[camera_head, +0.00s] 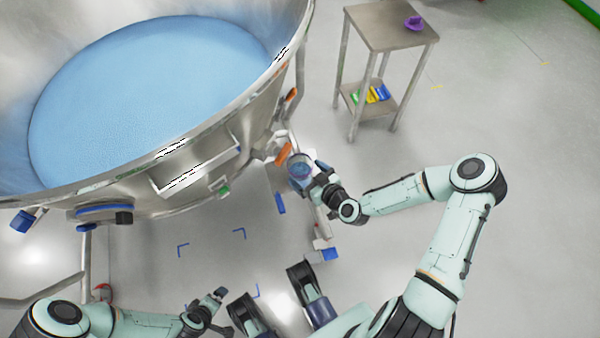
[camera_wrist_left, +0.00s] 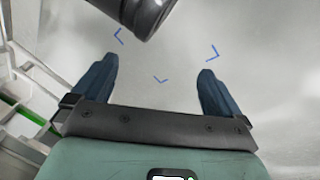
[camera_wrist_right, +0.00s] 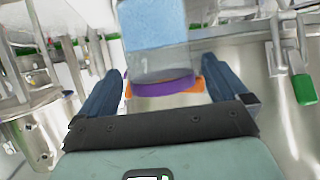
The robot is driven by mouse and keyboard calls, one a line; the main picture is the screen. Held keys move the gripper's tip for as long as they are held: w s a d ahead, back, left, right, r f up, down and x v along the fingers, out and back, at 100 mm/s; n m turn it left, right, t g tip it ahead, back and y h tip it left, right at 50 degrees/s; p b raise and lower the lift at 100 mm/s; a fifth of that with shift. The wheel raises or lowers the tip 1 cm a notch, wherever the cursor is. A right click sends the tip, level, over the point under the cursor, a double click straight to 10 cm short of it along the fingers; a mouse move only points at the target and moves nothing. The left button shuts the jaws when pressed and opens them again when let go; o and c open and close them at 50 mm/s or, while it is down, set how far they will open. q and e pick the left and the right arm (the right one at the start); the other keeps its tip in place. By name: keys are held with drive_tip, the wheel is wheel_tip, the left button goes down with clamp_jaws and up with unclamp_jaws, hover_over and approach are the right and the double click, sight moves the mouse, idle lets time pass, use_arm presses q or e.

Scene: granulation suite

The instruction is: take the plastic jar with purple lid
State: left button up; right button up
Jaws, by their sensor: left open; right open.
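The plastic jar (camera_head: 300,170) is clear with blue contents. In the head view it is by the vessel's lower right side, at my right gripper (camera_head: 312,174). In the right wrist view the jar (camera_wrist_right: 155,35) extends up from between the open fingers, with a purple band at its lower end. I cannot tell whether the fingers touch it. A purple lid-like piece (camera_head: 414,23) lies apart on the small steel table (camera_head: 378,28). My left gripper (camera_head: 213,302) is open and empty above the floor; its fingers also show in the left wrist view (camera_wrist_left: 158,85).
A large steel vessel (camera_head: 240,140) filled with blue material takes up the upper left. Its fittings and an orange part (camera_head: 284,152) are close to my right gripper. Blue and yellow items (camera_head: 375,94) lie on the table's lower shelf. The floor at right is clear.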

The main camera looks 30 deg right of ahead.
sight(294, 162)
drive_tip(key=b+x, duration=0.1)
drive_tip(key=x, duration=0.3)
drive_tip(key=shift+w+f, duration=0.1)
drive_tip(key=shift+w, duration=0.05)
drive_tip(key=c, duration=1)
use_arm(q)
drive_tip(key=shift+g, duration=0.6)
drive_tip(key=s+f, duration=0.3)
drive_tip(key=shift+a+f, duration=0.1)
drive_tip(key=shift+a, duration=0.2)
use_arm(e)
drive_tip(key=shift+o, duration=0.2)
